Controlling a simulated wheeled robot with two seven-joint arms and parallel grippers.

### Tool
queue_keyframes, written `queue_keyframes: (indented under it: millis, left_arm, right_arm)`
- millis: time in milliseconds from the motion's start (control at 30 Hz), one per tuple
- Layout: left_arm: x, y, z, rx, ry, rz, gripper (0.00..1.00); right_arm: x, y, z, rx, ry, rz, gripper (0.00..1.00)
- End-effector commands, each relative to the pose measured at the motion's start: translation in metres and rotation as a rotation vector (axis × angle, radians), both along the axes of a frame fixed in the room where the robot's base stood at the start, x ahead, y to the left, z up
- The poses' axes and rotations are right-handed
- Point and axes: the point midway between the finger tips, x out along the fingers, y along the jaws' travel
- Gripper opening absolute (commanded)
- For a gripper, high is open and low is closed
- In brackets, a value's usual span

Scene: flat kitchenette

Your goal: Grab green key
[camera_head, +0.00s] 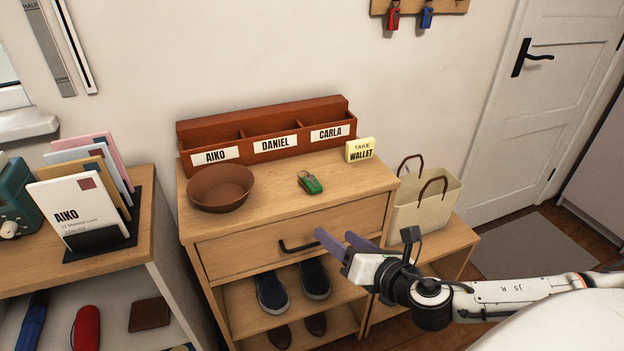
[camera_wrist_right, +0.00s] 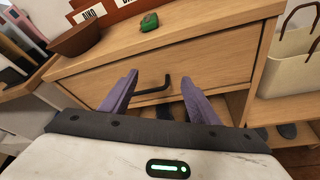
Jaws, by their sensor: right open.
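The green key (camera_head: 312,185) lies on the wooden cabinet top (camera_head: 268,205), right of the brown bowl (camera_head: 221,187) and in front of the mail sorter. A small metal ring shows at its far end. My right gripper (camera_head: 338,240) has purple fingers and is open and empty. It is in front of the drawer, lower than the key and apart from it. In the right wrist view the drawer handle (camera_wrist_right: 153,90) appears between the fingers. My left gripper is not visible.
A sorter (camera_head: 268,130) labelled AIKO, DANIEL and CARLA stands at the back. A yellow TAKE WALLET note (camera_head: 360,149) stands at the right. A cream bag (camera_head: 425,205) stands right of the cabinet. Red and blue keys hang on a wall rack (camera_head: 445,5). The cabinet top around the key is clear.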

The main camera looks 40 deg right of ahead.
Motion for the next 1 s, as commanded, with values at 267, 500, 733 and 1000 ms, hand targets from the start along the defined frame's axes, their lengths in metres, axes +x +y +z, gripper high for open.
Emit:
queue_keyframes:
  millis: [267, 500, 733, 1000]
  left_arm:
    - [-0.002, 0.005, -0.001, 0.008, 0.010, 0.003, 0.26]
    - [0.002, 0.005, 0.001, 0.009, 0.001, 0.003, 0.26]
    - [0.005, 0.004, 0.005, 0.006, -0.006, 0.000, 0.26]
    - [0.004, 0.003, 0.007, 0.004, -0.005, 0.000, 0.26]
  right_arm:
    - [0.022, -0.019, 0.076, -0.481, -0.148, 0.138, 0.55]
    - [0.052, -0.021, 0.075, -0.503, -0.158, 0.141, 0.55]
    - [0.071, -0.021, 0.071, -0.501, -0.153, 0.143, 0.55]
    - [0.101, -0.015, 0.063, -0.498, -0.155, 0.142, 0.55]
